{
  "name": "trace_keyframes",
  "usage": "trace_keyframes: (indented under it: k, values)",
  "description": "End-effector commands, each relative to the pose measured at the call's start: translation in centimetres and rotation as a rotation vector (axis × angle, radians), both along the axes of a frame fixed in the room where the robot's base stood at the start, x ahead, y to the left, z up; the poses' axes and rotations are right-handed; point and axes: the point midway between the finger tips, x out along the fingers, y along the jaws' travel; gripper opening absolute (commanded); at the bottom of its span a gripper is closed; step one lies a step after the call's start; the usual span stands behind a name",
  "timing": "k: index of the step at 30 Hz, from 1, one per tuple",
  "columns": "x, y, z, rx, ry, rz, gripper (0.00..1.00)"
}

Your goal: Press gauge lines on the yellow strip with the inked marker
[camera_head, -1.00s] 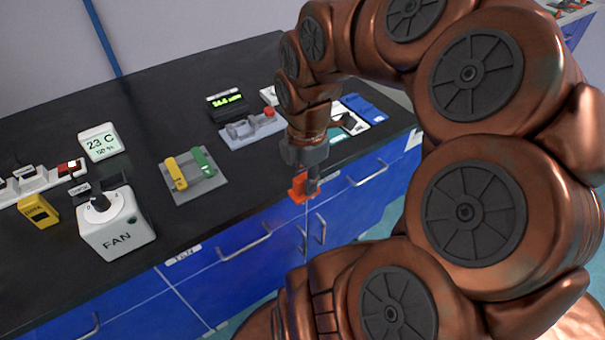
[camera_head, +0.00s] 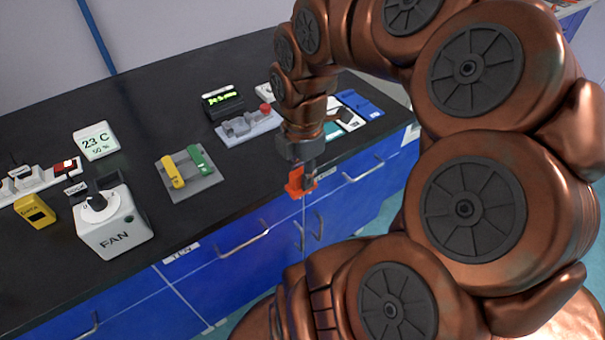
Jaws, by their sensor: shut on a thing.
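The yellow strip (camera_head: 173,171) lies on a grey plate (camera_head: 206,186) on the black bench, beside a green strip (camera_head: 200,160). My gripper (camera_head: 303,178) points down near the bench's front edge, to the right of the plate and well apart from it. It is shut on an orange-red piece (camera_head: 295,182), which appears to be the marker. The marker's lower face and any ink on it cannot be made out. I see no lines on the yellow strip at this size.
A white FAN box (camera_head: 115,224) with a black knob stands left of the plate. A white 23 C display (camera_head: 97,141) is behind it. A grey device with a red knob (camera_head: 250,126) and a black readout (camera_head: 222,103) stand behind my gripper. Bench room between plate and gripper is clear.

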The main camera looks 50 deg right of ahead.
Motion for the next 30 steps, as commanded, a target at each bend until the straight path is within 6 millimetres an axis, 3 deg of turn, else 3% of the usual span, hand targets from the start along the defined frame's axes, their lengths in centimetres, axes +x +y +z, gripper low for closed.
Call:
trace_keyframes:
  k: [30]
  values:
    - [0.1,0.0,8.5,-0.001,-0.003,0.001,0.0]
